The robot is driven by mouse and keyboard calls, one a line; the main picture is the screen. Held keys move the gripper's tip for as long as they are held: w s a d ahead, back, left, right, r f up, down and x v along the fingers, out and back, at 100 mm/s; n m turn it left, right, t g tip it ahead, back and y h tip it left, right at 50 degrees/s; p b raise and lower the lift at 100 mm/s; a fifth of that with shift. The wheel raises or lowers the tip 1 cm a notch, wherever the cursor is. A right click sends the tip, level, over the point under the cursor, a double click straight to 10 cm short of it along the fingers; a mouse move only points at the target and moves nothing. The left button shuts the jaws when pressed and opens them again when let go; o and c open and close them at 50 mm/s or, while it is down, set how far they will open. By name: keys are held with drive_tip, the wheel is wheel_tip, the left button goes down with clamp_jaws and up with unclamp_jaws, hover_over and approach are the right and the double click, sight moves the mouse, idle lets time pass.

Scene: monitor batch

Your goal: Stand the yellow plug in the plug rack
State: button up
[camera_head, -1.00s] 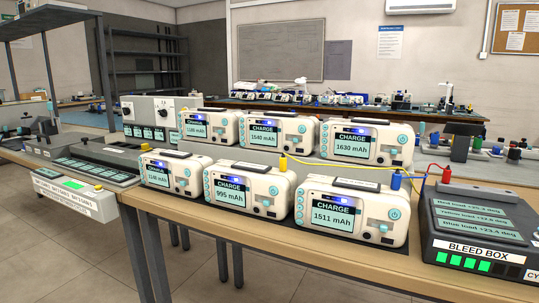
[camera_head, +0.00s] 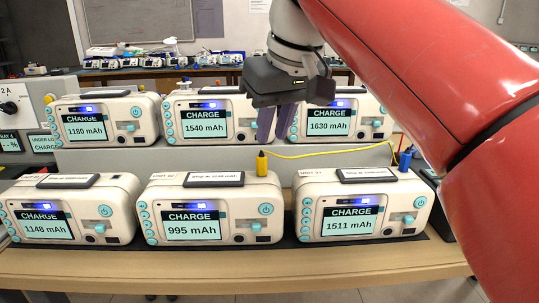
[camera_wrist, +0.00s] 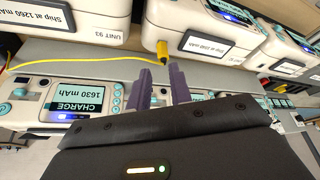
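The yellow plug (camera_head: 262,163) stands up at the back right corner of the front middle monitor, which reads 995 mAh. A yellow cable (camera_head: 330,156) runs from the plug's area to the right. In the wrist view the yellow plug (camera_wrist: 162,49) lies just beyond my fingertips, roughly in line with the gap between them. My gripper (camera_head: 276,137) points down above and behind the plug, apart from it. In the wrist view the two purple fingers of my gripper (camera_wrist: 160,70) are spread with nothing between them. I cannot make out the plug rack in these views.
Two rows of white monitors crowd the bench, including the front middle one (camera_head: 209,228) and the back right one (camera_head: 350,122). A blue plug (camera_head: 405,160) stands behind the front right monitor (camera_head: 362,218). A narrow strip of bench (camera_head: 230,262) is clear in front.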

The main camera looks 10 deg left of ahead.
sight(262, 156)
drive_tip(key=shift+w+a+f, duration=0.3)
drive_tip(key=shift+a+f, duration=0.05)
drive_tip(key=shift+a, duration=0.05)
drive_tip(key=b+x, duration=0.2)
drive_tip(key=x, duration=0.4)
drive_tip(key=shift+a+f, duration=0.1)
drive_tip(key=shift+f, duration=0.15)
clamp_jaws()
